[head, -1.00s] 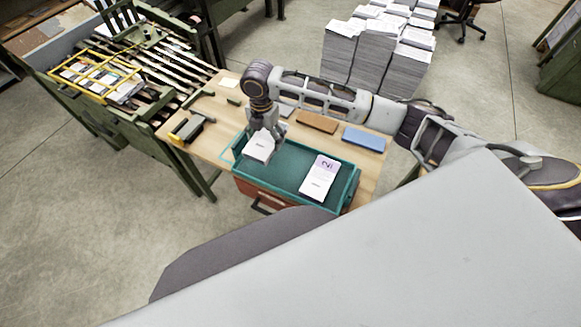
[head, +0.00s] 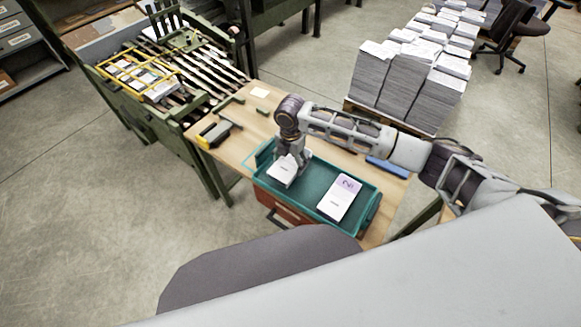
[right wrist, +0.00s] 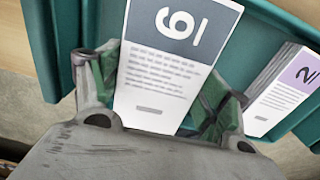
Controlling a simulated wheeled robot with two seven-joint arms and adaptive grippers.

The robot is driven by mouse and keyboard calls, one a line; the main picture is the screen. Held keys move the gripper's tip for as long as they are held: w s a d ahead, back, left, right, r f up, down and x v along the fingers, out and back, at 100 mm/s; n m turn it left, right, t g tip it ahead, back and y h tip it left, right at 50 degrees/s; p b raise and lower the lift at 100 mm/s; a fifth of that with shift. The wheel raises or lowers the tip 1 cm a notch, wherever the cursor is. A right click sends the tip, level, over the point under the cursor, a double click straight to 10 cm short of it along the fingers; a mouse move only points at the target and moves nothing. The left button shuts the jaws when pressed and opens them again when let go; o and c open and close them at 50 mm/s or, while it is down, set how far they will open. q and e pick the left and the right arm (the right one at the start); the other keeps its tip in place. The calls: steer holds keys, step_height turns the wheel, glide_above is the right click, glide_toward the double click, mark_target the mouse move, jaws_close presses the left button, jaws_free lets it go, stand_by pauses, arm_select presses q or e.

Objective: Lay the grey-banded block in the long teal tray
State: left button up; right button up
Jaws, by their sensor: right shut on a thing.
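My right gripper (head: 289,158) is shut on the grey-banded block (head: 283,171), a white block. In the right wrist view the gripper (right wrist: 158,92) has a green-padded finger on each side of the block (right wrist: 170,70). Its slate-grey band with a number faces up and away from the gripper. The block is over the left end of the long teal tray (head: 375,205); the tray also shows in the right wrist view (right wrist: 42,55). I cannot tell whether the block touches the tray floor. My left gripper is not in view.
A lavender-banded block (head: 340,197) lies in the tray's right part, with bare floor between the blocks. A blue block (head: 387,167) lies on the wooden table (head: 240,150) behind, partly under my arm. A yellow-and-black tool (head: 215,132) lies at the table's left.

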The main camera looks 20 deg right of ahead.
mark_target(291, 167)
steer(key=shift+f, duration=1.8)
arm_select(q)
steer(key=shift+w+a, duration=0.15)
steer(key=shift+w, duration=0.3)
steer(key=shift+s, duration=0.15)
arm_select(e)
steer(key=shift+f, duration=0.1)
steer(key=o, duration=1.3)
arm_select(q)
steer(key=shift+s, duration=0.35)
arm_select(e)
step_height(291, 167, up, 11)
steer(key=shift+f, duration=0.1)
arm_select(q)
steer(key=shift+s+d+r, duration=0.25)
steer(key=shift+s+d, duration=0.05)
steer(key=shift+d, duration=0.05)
arm_select(e)
steer(key=shift+r, duration=0.75)
